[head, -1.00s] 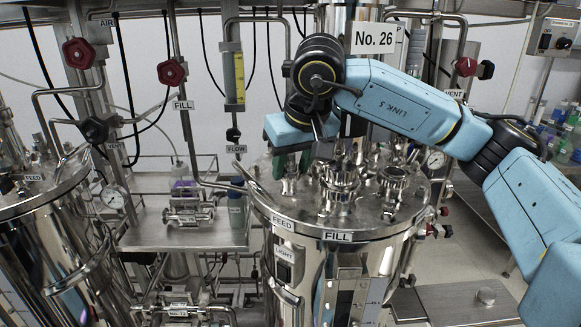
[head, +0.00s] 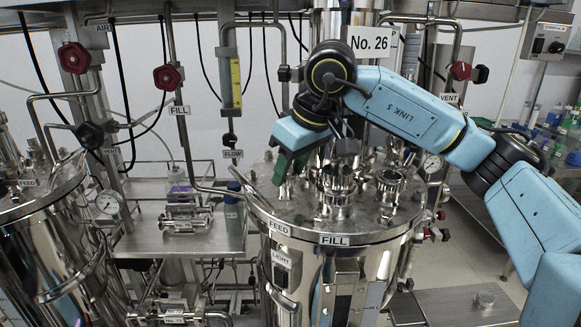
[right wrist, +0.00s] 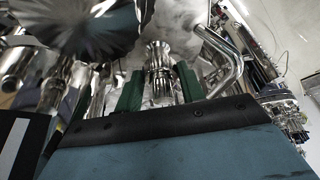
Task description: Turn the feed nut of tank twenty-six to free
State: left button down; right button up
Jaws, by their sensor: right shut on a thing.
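Tank twenty-six (head: 318,283) is a steel vessel with a crowded lid, under the sign No. 26 (head: 374,43). My right gripper (head: 289,172) is over the left part of the lid, tilted, with green fingers pointing down. In the right wrist view, the fingers (right wrist: 160,88) stand on both sides of a shiny ribbed metal fitting, the feed nut (right wrist: 159,58), and are shut on it. In the head view the nut is mostly hidden by the gripper. My left gripper is not in view.
Steel clamp ports (head: 338,185) stand on the lid close right of the gripper. A bent fill pipe (head: 190,165) comes down at the left. A neighbouring tank (head: 50,240) stands far left, and a steel shelf (head: 165,238) lies between the tanks.

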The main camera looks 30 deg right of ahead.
jog(key=o, duration=1)
jog(key=shift+r, duration=0.1)
jog(key=v, duration=1.3)
jog(key=shift+r+p, duration=0.1)
jog(key=shift+p, duration=0.25)
